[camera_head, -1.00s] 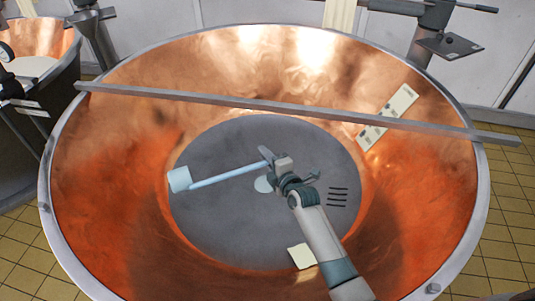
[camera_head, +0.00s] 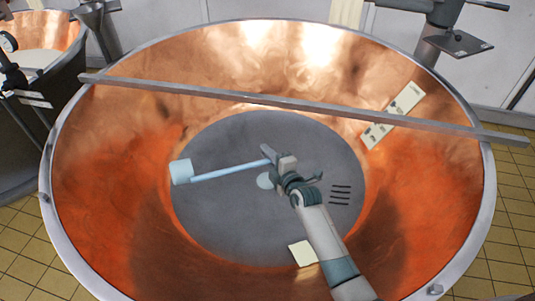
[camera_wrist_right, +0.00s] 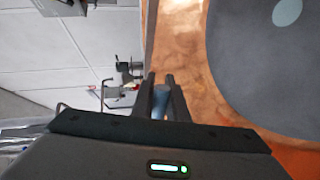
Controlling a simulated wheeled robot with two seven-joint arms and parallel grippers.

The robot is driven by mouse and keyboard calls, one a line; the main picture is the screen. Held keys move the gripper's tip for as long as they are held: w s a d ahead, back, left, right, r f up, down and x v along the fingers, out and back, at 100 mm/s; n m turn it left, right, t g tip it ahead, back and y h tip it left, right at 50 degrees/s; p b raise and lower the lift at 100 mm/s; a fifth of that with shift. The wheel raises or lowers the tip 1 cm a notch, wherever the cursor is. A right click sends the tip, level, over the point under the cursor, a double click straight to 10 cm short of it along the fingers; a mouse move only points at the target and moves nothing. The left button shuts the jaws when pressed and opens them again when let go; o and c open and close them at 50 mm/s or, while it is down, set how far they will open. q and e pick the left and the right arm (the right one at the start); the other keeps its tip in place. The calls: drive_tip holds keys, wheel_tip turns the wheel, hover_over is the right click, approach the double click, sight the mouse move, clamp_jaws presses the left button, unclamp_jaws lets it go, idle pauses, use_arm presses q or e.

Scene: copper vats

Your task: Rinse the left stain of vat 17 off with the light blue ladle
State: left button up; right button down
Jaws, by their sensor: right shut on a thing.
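The light blue ladle shows in the head view with its cup (camera_head: 181,171) at the left and its handle (camera_head: 230,171) running right to my right gripper (camera_head: 268,155). My right gripper is shut on the handle's end, over the middle of the vat. In the right wrist view, the blue handle (camera_wrist_right: 159,103) shows between the fingers (camera_wrist_right: 160,86). The large copper vat (camera_head: 105,190) has a grey floor (camera_head: 230,230). A faint dark smudge (camera_head: 163,108) shows on its upper left wall; I cannot tell whether this is the left stain. No number 17 is readable. My left gripper is out of view.
A metal bar (camera_head: 300,107) lies across the far part of the vat's rim. A pale labelled strip (camera_head: 393,116) is on the right wall, and a cream square (camera_head: 302,254) is near the front. Another vat (camera_head: 50,60) stands at the far left.

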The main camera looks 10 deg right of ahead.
idle(0.3)
drive_tip(key=s+d+r+m+h, duration=0.1)
drive_tip(key=s+d+r+h, duration=0.1)
drive_tip(key=s+r, duration=0.7)
drive_tip(key=s+d+r+m+h, duration=0.2)
drive_tip(key=s+d+r, duration=0.3)
drive_tip(key=s+r, duration=0.4)
drive_tip(key=shift+s+d+r+t, duration=0.15)
drive_tip(key=shift+d+r+t, duration=0.15)
drive_tip(key=shift+r, duration=0.15)
drive_tip(key=shift+a, duration=0.1)
